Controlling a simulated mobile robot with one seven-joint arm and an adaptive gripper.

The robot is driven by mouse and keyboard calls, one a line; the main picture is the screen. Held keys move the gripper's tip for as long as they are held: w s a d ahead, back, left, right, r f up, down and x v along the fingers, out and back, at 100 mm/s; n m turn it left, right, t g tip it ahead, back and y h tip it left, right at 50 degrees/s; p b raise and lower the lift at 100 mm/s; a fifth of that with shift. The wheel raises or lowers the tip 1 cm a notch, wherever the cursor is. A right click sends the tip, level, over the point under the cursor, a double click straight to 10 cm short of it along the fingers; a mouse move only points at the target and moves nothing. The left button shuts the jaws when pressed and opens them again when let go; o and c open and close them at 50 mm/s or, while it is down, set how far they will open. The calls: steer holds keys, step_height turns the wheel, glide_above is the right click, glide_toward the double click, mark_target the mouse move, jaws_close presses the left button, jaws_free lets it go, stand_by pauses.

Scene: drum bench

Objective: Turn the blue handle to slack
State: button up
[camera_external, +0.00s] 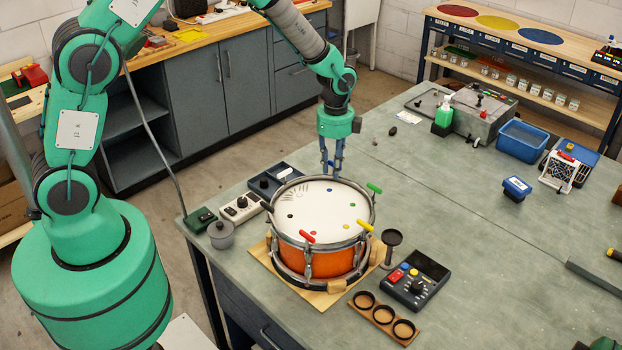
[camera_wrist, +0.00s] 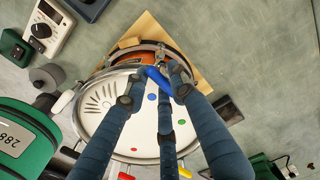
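The orange drum (camera_external: 309,258) with a white head stands on the bench. Coloured handles sit around its rim. The blue handle (camera_wrist: 157,77) is at the rim in the wrist view, among the fingertips of my gripper (camera_wrist: 160,84). In the external view my gripper (camera_external: 331,172) points down at the far edge of the drum, and its fingers largely hide the blue handle. The fingertips are close around the handle; I cannot tell whether they press on it. The red handle (camera_external: 307,236), yellow handle (camera_external: 365,226), green handle (camera_external: 374,188) and white handle (camera_external: 284,173) stand clear of my gripper.
The drum rests on a wooden board (camera_external: 262,262). A grey pot (camera_external: 221,236) and a white meter (camera_external: 241,208) are left of it. A black stand (camera_external: 391,246), a control box (camera_external: 417,280) and a ring holder (camera_external: 383,318) are to its right.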

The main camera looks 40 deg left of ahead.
jaws_close()
steer(key=shift+n, duration=0.5)
